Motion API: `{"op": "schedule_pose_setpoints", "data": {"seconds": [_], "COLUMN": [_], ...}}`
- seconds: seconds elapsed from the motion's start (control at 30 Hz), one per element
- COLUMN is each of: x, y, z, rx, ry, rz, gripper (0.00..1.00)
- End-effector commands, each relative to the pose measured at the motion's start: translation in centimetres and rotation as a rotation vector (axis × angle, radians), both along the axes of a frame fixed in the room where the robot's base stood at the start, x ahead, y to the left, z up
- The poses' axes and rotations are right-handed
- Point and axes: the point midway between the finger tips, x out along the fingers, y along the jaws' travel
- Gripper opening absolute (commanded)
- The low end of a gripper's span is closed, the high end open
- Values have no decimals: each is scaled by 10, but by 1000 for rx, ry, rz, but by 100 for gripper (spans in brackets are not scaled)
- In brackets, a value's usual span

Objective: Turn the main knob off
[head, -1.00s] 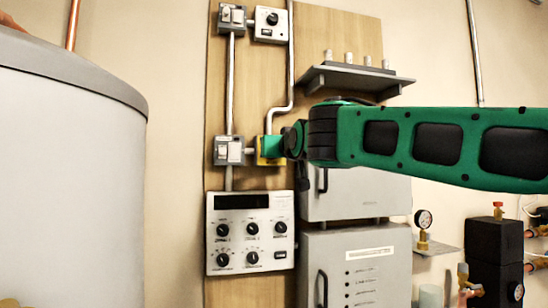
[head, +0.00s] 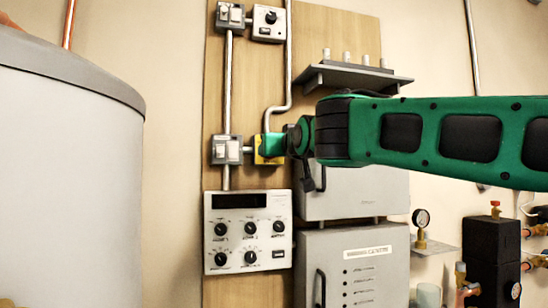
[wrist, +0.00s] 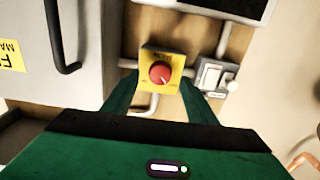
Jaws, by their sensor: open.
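The main knob (wrist: 160,73) is a round red knob on a yellow plate (wrist: 148,60) in the wrist view. In the head view only part of the yellow plate (head: 259,158) shows, and my gripper hides the knob. My gripper (wrist: 161,88) is open in the wrist view, with one green finger on each side of the knob's lower part. In the head view my gripper (head: 270,146) is in front of the yellow plate. I cannot tell whether the fingers touch the knob.
A grey switch box (head: 227,150) sits close beside the yellow plate. A white control panel (head: 247,255) with several black knobs is below. Grey cabinets (head: 372,215) stand to the right, with a dark handle near my wrist. A large white tank (head: 70,190) fills the left.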

Motion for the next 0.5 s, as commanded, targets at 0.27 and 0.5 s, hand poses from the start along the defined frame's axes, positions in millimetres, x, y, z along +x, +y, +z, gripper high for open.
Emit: {"op": "schedule_pose_setpoints", "data": {"seconds": [0.27,0.5], "x": [-48,-69], "y": [-15,-21], "z": [0,-1], "rx": [-1,-1], "ry": [0,2], "rz": [-1,-1], "gripper": [52,52]}}
